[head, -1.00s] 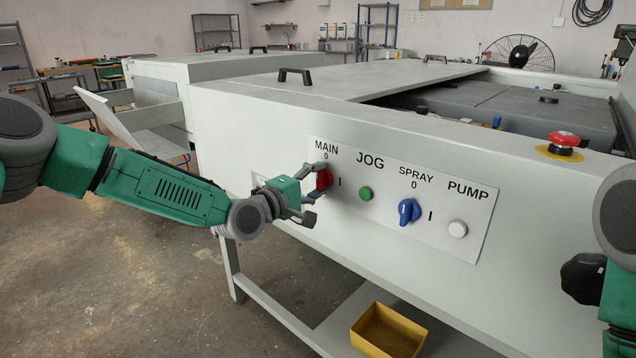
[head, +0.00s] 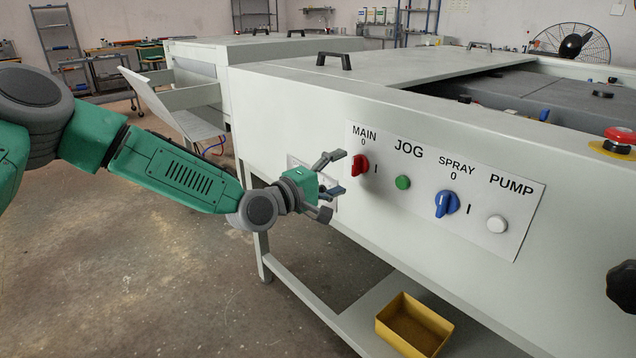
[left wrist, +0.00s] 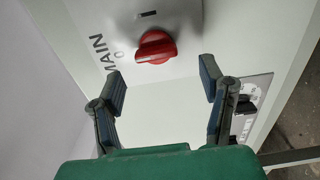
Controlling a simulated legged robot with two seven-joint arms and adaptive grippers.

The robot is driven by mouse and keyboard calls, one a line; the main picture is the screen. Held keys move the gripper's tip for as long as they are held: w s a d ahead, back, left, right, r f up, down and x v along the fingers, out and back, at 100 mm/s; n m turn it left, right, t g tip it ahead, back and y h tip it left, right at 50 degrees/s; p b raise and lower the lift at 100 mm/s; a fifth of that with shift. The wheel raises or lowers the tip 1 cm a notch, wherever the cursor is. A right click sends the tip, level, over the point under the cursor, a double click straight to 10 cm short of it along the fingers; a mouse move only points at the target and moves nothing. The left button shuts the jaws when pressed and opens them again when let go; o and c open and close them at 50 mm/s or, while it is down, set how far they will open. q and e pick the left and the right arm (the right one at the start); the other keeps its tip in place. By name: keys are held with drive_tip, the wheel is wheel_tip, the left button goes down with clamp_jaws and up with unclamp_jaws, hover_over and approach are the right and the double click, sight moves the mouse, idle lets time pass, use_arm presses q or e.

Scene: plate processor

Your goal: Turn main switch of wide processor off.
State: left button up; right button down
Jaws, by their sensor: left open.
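The red main switch (head: 359,165) is on the white label panel (head: 420,205) of the wide processor (head: 290,125), below the words MAIN and 0. Its handle lines up with the 0 mark, with the I mark off to the side. My left gripper (head: 332,186) is open and empty, just left of the switch and apart from it. In the left wrist view the switch (left wrist: 155,47) lies beyond the open fingertips (left wrist: 163,86), with nothing between them. My right gripper is out of view.
Beside the main switch are the green JOG button (head: 403,182), blue SPRAY switch (head: 447,204) and white PUMP button (head: 497,225). A red emergency button (head: 620,136) is on top. A yellow bin (head: 413,325) stands on the lower shelf. The floor at left is open.

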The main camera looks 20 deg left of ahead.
use_arm(q)
drive_tip(key=v, duration=0.7)
drive_tip(key=shift+a+f, duration=0.15)
drive_tip(key=shift+a, duration=0.15)
drive_tip(key=shift+s, duration=0.15)
drive_tip(key=s+d+f+m+g+y+p, duration=0.1)
drive_tip(key=s+d+f+m+g+y, duration=0.3)
drive_tip(key=s+f, duration=0.7)
drive_tip(key=s+f+m+g+h, duration=0.1)
drive_tip(key=s+f+m+g, duration=0.3)
drive_tip(key=s+f, duration=0.8)
drive_tip(key=s+a+f+m+g+y, duration=0.2)
drive_tip(key=s+a+f+g+y, duration=0.1)
drive_tip(key=s+a, duration=0.3)
drive_tip(key=s+a+f+m+g+y, duration=0.2)
drive_tip(key=s+a, duration=0.4)
drive_tip(key=s, duration=0.5)
wheel_tip(320, 180, down, 3)
drive_tip(key=shift+s+a+r+m+g+y+p, duration=0.1)
drive_tip(key=shift+s+a+m+g+y+p, duration=0.25)
drive_tip(key=shift+g+y, duration=0.4)
